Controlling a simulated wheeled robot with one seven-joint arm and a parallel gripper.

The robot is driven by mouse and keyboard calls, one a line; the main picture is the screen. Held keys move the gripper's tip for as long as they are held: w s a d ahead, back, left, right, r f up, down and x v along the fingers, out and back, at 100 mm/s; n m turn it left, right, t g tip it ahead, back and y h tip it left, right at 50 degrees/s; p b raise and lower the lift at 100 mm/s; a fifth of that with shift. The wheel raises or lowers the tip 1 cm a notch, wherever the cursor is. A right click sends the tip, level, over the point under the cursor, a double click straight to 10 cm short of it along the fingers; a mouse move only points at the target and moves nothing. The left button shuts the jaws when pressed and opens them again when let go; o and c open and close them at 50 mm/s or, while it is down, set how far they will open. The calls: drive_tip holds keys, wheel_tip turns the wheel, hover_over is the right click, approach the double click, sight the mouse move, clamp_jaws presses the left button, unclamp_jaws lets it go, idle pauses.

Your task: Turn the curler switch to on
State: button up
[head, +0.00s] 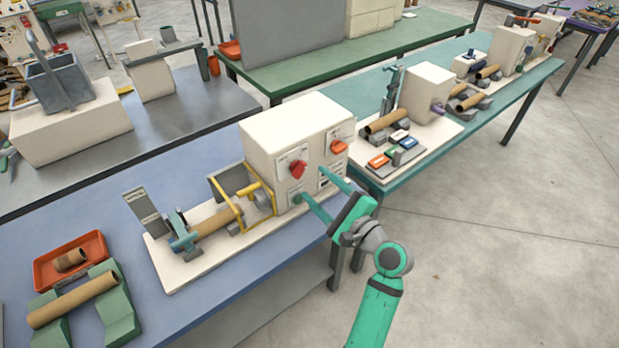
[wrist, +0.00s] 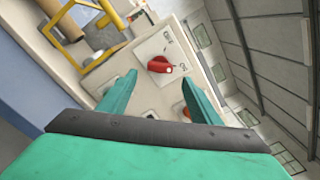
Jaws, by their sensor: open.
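The cream winder box (head: 290,132) stands on the blue table, its panel facing my gripper. A red rotary switch (head: 298,169) sits on a white plate on the panel; its lettering is too small to read. In the wrist view the red switch (wrist: 160,66) shows between and just beyond my fingertips, its pointer end toward the right. A second, orange-red knob (head: 338,147) sits further right on the panel. My gripper (head: 310,182) is open and empty, its fingers pointing at the panel around and slightly below the red switch; it also shows in the wrist view (wrist: 160,80).
An orange tray (head: 70,262) and green cradle (head: 118,305) are at front left. A teal table (head: 520,90) with other devices stands right. Floor at right is clear.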

drive_tip(key=shift+v, duration=2.6)
drive_tip(key=s+a+f+n+h, duration=0.15)
drive_tip(key=s+f+h, duration=0.3)
drive_tip(key=f, duration=0.55)
drive_tip(key=s+a+f+n+h, duration=0.1)
drive_tip(key=s+a+f+h, duration=0.15)
drive_tip(key=s+f, duration=0.5)
drive_tip(key=s+f+n+h, duration=0.2)
drive_tip(key=s+n, duration=0.2)
drive_tip(key=s, duration=0.5)
drive_tip(key=s+f+n+h, duration=0.2)
drive_tip(key=s+n+h, duration=0.15)
drive_tip(key=s, duration=0.45)
drive_tip(key=s+a+r+n+y, duration=0.2)
drive_tip(key=s+a+r+n, duration=0.1)
drive_tip(key=s+r+n, duration=0.4)
drive_tip(key=s+n, duration=0.2)
drive_tip(key=s, duration=0.1)
drive_tip(key=shift+t, duration=0.4)
